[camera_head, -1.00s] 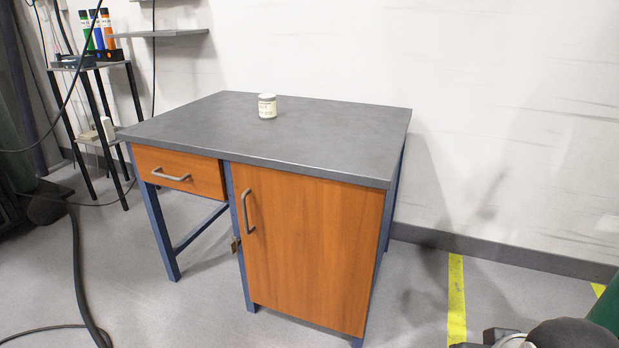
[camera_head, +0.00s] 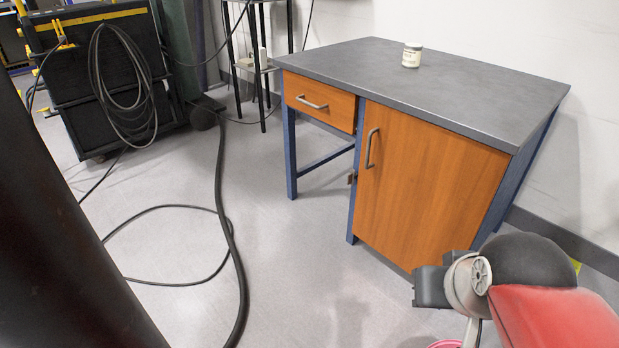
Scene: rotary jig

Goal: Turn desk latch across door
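The desk (camera_head: 460,85) stands against the wall with a grey top and blue legs. Its orange wooden door (camera_head: 425,185) looks shut, with a grey bar handle (camera_head: 371,148) near its left edge. The small latch (camera_head: 352,177) sits on the blue post at the door's left edge, below the handle. It is too small to tell which way it is turned. Parts of my arm show at the lower right, in front of the desk's lower right part. My gripper's fingertips cannot be made out.
A drawer (camera_head: 318,101) is left of the door, and a white jar (camera_head: 412,55) stands on the desk top. A black hose (camera_head: 226,215) and cable loops lie on the floor at left. A black cabinet (camera_head: 98,85) stands at the back left.

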